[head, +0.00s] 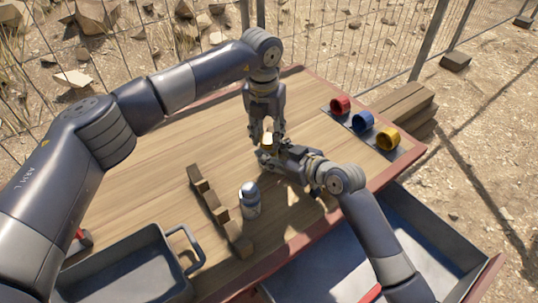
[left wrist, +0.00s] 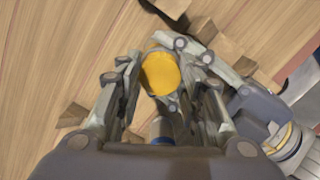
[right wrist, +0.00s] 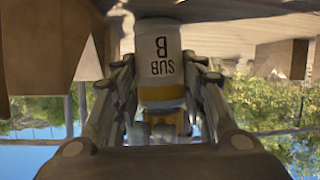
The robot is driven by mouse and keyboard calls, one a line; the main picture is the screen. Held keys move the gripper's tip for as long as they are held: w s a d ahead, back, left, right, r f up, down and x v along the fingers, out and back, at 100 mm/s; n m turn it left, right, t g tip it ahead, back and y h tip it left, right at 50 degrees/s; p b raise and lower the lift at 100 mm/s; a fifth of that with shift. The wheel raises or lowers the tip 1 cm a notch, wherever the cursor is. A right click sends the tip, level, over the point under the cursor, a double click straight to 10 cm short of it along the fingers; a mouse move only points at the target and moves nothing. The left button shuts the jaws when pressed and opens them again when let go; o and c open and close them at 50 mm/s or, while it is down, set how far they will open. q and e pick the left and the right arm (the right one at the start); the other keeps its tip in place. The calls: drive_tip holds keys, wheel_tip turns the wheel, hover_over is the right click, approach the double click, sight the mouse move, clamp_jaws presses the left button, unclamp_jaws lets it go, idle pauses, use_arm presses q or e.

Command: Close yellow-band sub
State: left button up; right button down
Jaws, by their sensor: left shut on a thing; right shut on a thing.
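The yellow-band sub (right wrist: 160,62) is a white cylinder marked "SUB B", upside down in the right wrist view, with a yellow band. My right gripper (head: 266,156) is shut on its body from the side. In the left wrist view its round yellow top (left wrist: 160,73) sits between the fingers of my left gripper (left wrist: 163,68), which is shut on it from above. In the head view my left gripper (head: 266,134) points down over the sub, and the two grippers hide most of it. I cannot tell whether the top is fully seated.
A dark tray (head: 163,236) is at front left. Planks (head: 405,100) lie by the right edge.

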use_arm(q)
drive_tip(key=m, duration=0.5)
drive_tip(key=o, duration=1.3)
drive_tip(key=shift+c, duration=0.2)
wheel_tip(320, 180, up, 12)
drive_tip(key=shift+s+a, duration=0.3)
drive_tip(key=shift+s, duration=0.05)
use_arm(e)
drive_tip(key=c, duration=0.9)
unclamp_jaws()
use_arm(q)
drive_tip(key=shift+a, duration=0.1)
